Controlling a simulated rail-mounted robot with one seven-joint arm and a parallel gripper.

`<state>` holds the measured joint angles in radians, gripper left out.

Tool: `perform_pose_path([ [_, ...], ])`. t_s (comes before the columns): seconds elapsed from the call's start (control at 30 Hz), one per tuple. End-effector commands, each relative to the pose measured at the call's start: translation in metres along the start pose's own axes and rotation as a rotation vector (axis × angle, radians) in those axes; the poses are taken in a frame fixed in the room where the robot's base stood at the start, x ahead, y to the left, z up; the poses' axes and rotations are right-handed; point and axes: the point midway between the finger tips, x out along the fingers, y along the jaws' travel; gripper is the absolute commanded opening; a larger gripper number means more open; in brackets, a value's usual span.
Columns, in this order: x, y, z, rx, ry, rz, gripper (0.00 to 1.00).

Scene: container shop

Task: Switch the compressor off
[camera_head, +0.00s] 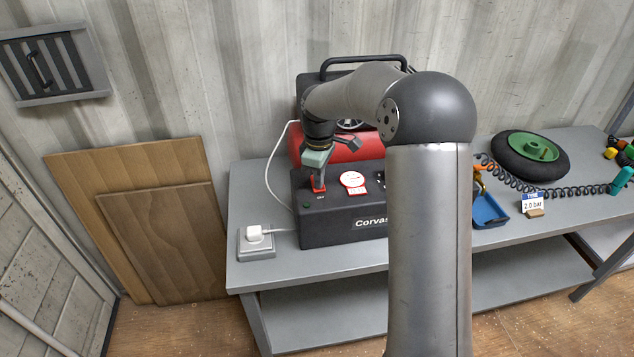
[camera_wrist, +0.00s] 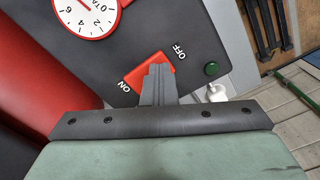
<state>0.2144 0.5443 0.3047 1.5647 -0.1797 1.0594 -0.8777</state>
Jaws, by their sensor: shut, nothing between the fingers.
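The compressor (camera_head: 340,225) is a dark box marked "Corvas" with a red tank behind it, on the grey bench. Its red switch (camera_wrist: 138,77) lies between the words ON and OFF in the wrist view; it also shows under my fingers in the head view (camera_head: 319,187). My gripper (camera_wrist: 158,70) is shut and empty, its fingertips over the switch, hiding part of it. I cannot tell whether they touch it or which way it is tipped. A dark green lamp (camera_wrist: 211,69) sits beside OFF. A round gauge (camera_head: 352,179) is right of the switch.
A white plug (camera_head: 254,232) sits in a socket box at the bench's left end. A wheel (camera_head: 530,154), coiled hose (camera_head: 557,186), blue tray (camera_head: 489,211) and "2.0 bar" sign (camera_head: 532,203) are on the right. Wooden boards (camera_head: 165,235) lean on the wall.

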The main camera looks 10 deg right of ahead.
Motion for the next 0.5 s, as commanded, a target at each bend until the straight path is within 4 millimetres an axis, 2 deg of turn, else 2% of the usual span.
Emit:
perform_pose_path([
  [0.17, -0.005, 0.0, 0.0, 0.0, 0.0, -0.001, 0.0],
  [0.5, -0.033, 0.0, 0.0, 0.0, 0.0, -0.001, 0.0],
])
